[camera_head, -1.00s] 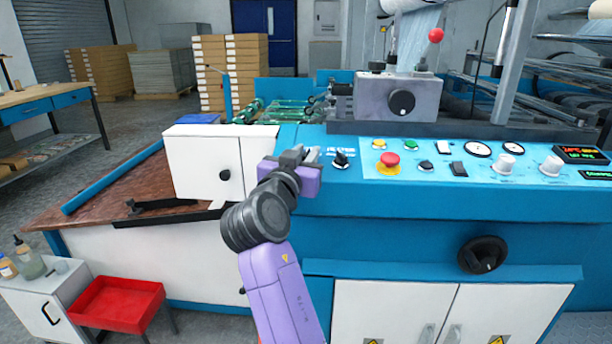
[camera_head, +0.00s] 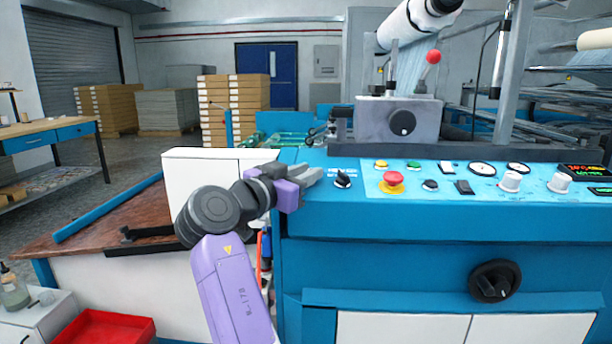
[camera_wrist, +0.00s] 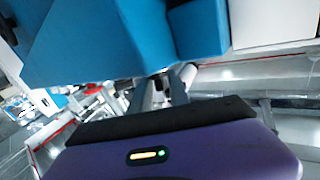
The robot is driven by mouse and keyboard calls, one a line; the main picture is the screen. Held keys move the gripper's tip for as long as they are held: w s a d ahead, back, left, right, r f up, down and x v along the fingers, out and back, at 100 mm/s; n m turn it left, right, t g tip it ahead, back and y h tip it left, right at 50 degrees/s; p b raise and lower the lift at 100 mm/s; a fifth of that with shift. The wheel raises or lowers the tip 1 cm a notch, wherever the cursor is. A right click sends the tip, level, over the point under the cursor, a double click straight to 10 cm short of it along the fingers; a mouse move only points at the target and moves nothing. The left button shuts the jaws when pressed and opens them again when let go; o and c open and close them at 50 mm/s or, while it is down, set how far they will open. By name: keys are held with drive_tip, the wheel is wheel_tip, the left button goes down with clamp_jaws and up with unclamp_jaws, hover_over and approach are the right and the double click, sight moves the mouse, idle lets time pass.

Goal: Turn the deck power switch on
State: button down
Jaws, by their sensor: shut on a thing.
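A black rotary switch (camera_head: 343,179) with a white label behind it sits at the left end of the blue deck's control panel in the head view. It looks like the deck power switch, but the label is too small to read. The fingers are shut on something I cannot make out.
To the right on the panel are a red mushroom button (camera_head: 393,179), small buttons, gauges and white knobs (camera_head: 511,181). A grey box with a black dial (camera_head: 402,122) stands behind. A white cabinet (camera_head: 195,172) is behind my arm. A large black rotary handle (camera_head: 495,281) is on the front.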

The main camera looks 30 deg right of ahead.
drive_tip(key=shift+f, duration=0.1)
drive_tip(key=c, duration=1.5)
unclamp_jaws()
drive_tip(key=shift+p+v, duration=0.7)
drive_tip(key=shift+v, duration=3.2)
